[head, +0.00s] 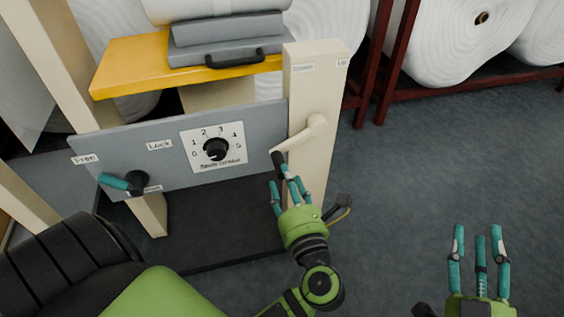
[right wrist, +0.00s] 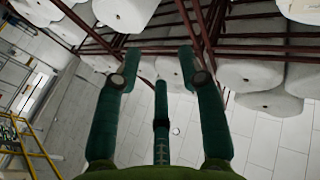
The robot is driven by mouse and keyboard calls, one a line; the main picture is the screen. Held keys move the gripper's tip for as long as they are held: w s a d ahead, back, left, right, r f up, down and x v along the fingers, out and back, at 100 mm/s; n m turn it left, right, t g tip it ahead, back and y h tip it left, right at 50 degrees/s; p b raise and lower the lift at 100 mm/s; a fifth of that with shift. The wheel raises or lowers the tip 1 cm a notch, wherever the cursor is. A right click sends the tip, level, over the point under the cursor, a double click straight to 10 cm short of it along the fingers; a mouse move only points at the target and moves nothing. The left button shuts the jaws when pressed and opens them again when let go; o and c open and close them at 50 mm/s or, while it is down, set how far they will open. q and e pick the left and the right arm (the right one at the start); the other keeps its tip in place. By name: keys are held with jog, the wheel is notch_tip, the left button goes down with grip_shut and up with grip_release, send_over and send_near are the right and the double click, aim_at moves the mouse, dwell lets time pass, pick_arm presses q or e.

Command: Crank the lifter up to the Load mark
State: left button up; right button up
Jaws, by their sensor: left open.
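The crank (head: 309,132) is a cream arm on a cream post (head: 313,85), slanting down left to a dark grip (head: 278,160). Labels on the post top seem to read "Lower" and "Up". My left gripper (head: 287,187) is open just below the dark grip, its fingers up close to it; I cannot tell whether they touch it. The lifter's yellow platform (head: 125,70) carries grey blocks and a white roll (head: 205,8). I cannot make out a Load mark. My right gripper (head: 478,240) is open and empty at lower right; its spread fingers show in the right wrist view (right wrist: 160,75).
A grey panel (head: 262,120) left of the post has a numbered dial (head: 215,149), "Free" and "Lock" labels, and a teal-handled lever (head: 122,183). Dark red racks (head: 390,60) with white rolls (head: 450,40) stand behind. The floor (head: 420,165) at right is clear.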

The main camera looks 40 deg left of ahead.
aim_at(277, 159)
pick_arm(q)
jog(key=x, duration=0.6)
jog(key=shift+a+b, duration=0.3)
jog(key=shift+a, duration=0.1)
jog(key=shift+w+a, duration=0.35)
jog(key=shift+w, duration=0.05)
pick_arm(e)
jog(key=r, duration=0.1)
jog(key=s+a+r+t+y, duration=0.1)
jog(key=r, duration=0.1)
jog(key=s+r+t+y, duration=0.1)
jog(key=shift+a+r+n, duration=0.2)
jog(key=shift+r+n, duration=0.2)
pick_arm(q)
grip_shut()
